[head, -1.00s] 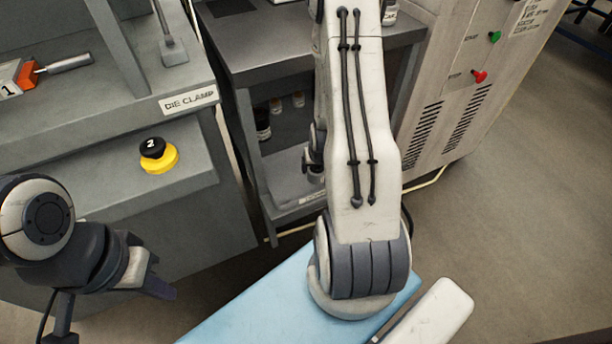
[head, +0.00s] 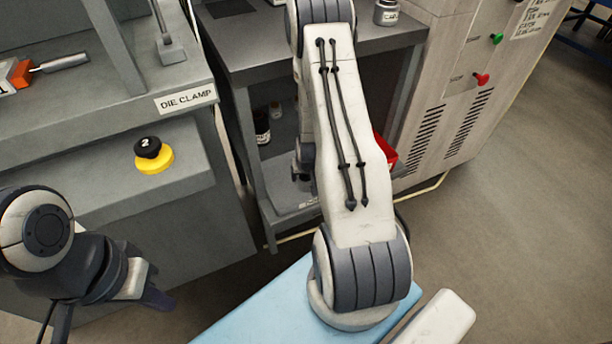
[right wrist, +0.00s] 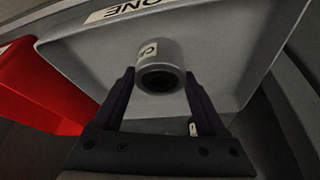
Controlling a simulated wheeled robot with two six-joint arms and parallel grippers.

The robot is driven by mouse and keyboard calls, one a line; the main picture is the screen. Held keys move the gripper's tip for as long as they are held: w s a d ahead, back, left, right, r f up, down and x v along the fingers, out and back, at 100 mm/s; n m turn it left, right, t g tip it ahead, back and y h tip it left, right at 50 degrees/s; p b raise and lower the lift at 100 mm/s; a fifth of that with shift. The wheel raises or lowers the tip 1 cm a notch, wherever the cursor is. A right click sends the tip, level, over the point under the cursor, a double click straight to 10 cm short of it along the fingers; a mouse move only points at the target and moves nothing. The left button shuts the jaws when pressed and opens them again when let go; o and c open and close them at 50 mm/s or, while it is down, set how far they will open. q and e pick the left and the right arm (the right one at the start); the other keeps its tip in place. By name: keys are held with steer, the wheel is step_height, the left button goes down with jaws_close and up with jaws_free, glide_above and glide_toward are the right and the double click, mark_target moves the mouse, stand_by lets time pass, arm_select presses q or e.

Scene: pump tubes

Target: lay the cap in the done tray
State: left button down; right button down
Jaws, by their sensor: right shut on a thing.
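The cap (right wrist: 157,55) is a short grey cylinder with a dark round opening and a small pale label. In the right wrist view my right gripper (right wrist: 158,80) is shut on it, with one dark finger on each side. Behind the cap is a grey tray (right wrist: 75,58) with a raised rim and a label on which "ONE" reads upside down. The cap shows against the tray's floor; I cannot tell whether they touch. In the head view my right arm hides the cap and most of the gripper. My left gripper (head: 155,293) is at the lower left, far from the tray; its jaw opening is unclear.
A red bin (right wrist: 40,90) stands beside the tray and peeks out behind my right arm (head: 385,155). The shelf unit (head: 255,65) holds small jars (head: 262,127).

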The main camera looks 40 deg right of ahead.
jaws_free()
steer(key=shift+f, duration=0.15)
steer(key=shift+r, duration=0.5)
steer(key=p+v, duration=0.4)
steer(key=v, duration=0.7)
steer(key=shift+r, duration=0.2)
steer(key=shift+s+a, duration=0.1)
steer(key=shift+s, duration=0.05)
